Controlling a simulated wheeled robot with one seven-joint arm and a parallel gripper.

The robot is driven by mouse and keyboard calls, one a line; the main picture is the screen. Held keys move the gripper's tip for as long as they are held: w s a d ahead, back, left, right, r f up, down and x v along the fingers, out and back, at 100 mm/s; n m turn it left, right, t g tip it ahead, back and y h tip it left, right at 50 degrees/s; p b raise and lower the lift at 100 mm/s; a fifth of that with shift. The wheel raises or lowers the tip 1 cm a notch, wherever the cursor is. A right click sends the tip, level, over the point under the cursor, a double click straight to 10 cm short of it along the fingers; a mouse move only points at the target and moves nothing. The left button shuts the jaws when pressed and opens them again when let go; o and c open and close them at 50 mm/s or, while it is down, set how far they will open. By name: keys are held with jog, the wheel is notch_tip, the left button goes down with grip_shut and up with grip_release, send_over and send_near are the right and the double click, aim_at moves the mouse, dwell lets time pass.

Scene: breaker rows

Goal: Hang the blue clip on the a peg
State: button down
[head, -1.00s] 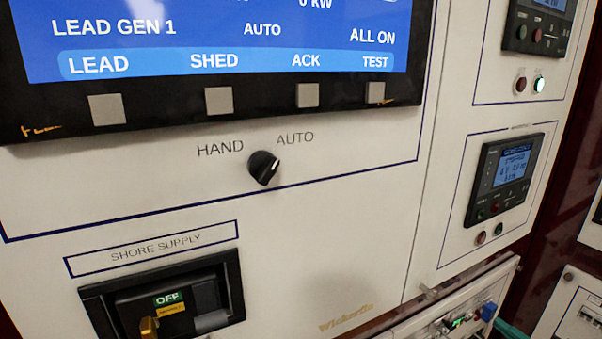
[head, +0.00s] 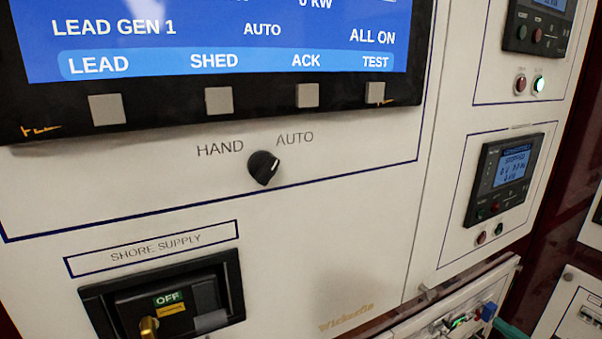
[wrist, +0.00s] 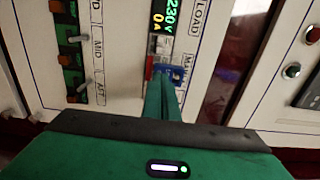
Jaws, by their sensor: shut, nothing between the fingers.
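A small blue piece (wrist: 176,75) sits at the MAIN label on the white panel in the wrist view, just beyond my fingertips. It also shows at the lower right of the head view (head: 488,312). It may be the blue clip, but it is too small to be sure. My green gripper (wrist: 163,86) is shut and its fingertips are close to the blue piece; I cannot tell whether they touch it. I cannot pick out a peg marked A.
A red piece (wrist: 150,68) is left of the blue one, under a lit LOAD readout (wrist: 163,20). Small levers (wrist: 84,87) stick out at MID and AFT. In the head view are a HAND/AUTO knob (head: 264,168) and a SHORE SUPPLY breaker (head: 165,300) marked OFF.

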jog(key=shift+x, duration=1.15)
jog(key=shift+s, duration=0.1)
jog(key=v, duration=1.6)
jog(key=shift+d, duration=0.3)
dwell(0.4)
jog(key=shift+s, duration=0.1)
dwell(0.4)
